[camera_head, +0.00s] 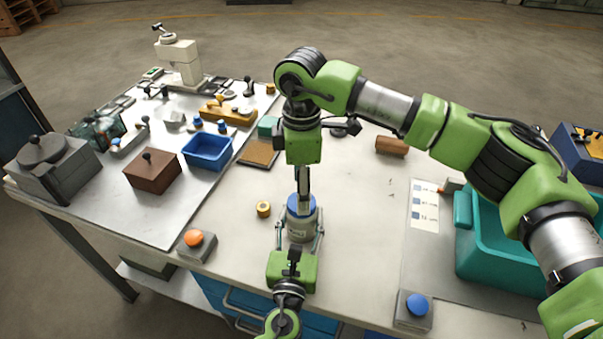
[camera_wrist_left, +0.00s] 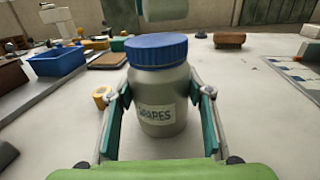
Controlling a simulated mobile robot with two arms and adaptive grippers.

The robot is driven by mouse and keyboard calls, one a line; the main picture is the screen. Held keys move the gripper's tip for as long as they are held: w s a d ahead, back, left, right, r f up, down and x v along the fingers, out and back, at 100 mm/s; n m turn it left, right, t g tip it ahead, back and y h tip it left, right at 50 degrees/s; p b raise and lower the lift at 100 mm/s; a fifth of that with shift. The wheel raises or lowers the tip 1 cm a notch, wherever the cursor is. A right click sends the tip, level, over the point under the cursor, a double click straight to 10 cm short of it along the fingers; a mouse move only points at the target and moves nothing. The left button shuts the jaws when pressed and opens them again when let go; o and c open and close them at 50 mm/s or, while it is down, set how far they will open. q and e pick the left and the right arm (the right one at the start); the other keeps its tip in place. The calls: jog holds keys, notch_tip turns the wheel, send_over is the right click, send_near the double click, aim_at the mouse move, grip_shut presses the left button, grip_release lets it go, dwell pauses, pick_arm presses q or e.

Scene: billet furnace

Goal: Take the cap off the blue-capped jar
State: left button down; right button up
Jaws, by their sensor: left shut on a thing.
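The jar (camera_head: 301,224) stands upright on the table, grey, with a ribbed blue cap (camera_head: 300,203) seated on it. In the left wrist view the jar (camera_wrist_left: 161,105) has a label partly readable as "SPARES", and the blue cap (camera_wrist_left: 157,50) sits level on top. My left gripper (camera_head: 300,238) is shut on the jar's body from the near side, one finger on each flank. My right gripper (camera_head: 303,188) points down from above the cap. Its fingers are seen edge-on, so their opening and any contact with the cap cannot be told.
A yellow ring (camera_head: 264,209) lies left of the jar. An orange button box (camera_head: 196,243) and a blue button box (camera_head: 415,307) sit near the front edge. A blue bin (camera_head: 208,152) is at left, a teal crate (camera_head: 490,245) at right.

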aim_at(291, 202)
jog(key=shift+f, duration=1.6)
